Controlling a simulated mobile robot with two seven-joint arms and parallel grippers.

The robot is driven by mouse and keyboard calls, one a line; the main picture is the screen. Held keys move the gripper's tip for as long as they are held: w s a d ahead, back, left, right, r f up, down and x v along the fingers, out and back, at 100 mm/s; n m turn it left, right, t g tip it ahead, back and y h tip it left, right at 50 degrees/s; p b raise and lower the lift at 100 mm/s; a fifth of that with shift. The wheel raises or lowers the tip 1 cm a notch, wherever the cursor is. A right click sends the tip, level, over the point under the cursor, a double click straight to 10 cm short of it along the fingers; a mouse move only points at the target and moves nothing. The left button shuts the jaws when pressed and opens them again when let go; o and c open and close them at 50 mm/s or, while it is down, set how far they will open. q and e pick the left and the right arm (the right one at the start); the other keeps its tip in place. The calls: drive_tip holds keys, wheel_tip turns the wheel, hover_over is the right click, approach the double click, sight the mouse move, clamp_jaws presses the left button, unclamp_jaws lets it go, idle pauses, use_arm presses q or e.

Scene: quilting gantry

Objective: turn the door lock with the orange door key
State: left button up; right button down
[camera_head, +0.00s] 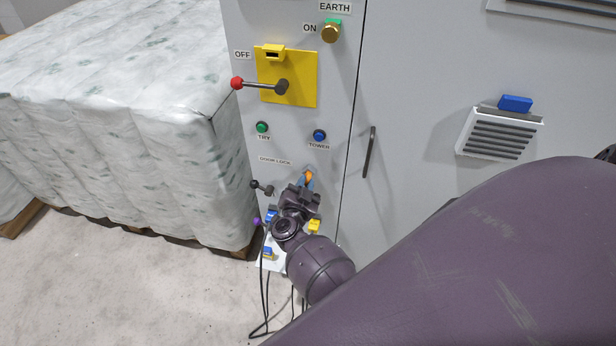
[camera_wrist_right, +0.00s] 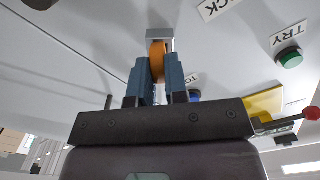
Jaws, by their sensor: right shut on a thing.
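The orange door key (camera_head: 308,174) is at the cabinet front, to the right of and below the DOOR LOCK label (camera_head: 275,161). My right gripper (camera_head: 305,181) is shut on it. In the right wrist view the key (camera_wrist_right: 157,58) stands between the two blue-grey fingers of the gripper (camera_wrist_right: 155,82). Its far end meets a small grey metal block (camera_wrist_right: 160,34) on the panel, which looks like the door lock. How deep the key sits in it is hidden. My left gripper is not in view.
A small black-knobbed lever (camera_head: 262,187) is close left of my right gripper. Above are the TRY button (camera_head: 262,127), TOWER button (camera_head: 319,135) and red-knobbed OFF handle (camera_head: 260,85). Cables and blue and yellow plugs are below. A wrapped pallet load (camera_head: 130,110) stands left.

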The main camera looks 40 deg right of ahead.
drive_tip(key=n, duration=0.3)
drive_tip(key=shift+n, duration=1.5)
drive_tip(key=c, duration=1.1)
unclamp_jaws()
drive_tip(key=shift+o, duration=0.2)
drive_tip(key=shift+w, duration=0.1)
